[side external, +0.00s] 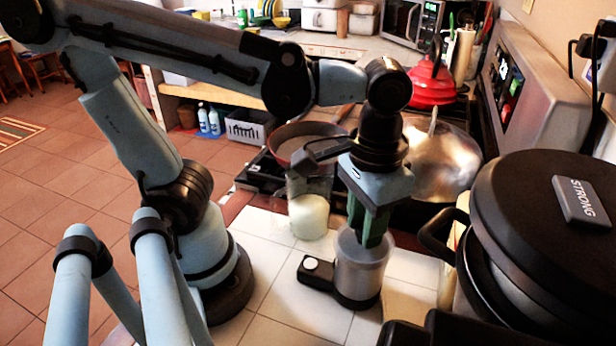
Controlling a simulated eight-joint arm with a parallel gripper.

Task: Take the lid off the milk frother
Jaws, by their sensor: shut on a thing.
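The milk frother (360,277) stands upright on the white tiled counter. It has a frosted grey cylindrical body, a black base and a black side piece with a round white button (312,264). My gripper (370,238) points down from above, with its green fingers at the frother's top. It is shut on the lid (347,241) at the top of the frother. The fingers hide much of the lid, and I cannot tell whether it is seated or slightly raised.
A clear jar with white contents (309,216) stands behind left of the frother. A large black pot (530,220) with a handle is close on the right. A pan (300,133), a domed silver lid (445,165) and a red kettle (431,87) are behind. Bare tiles lie in front left.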

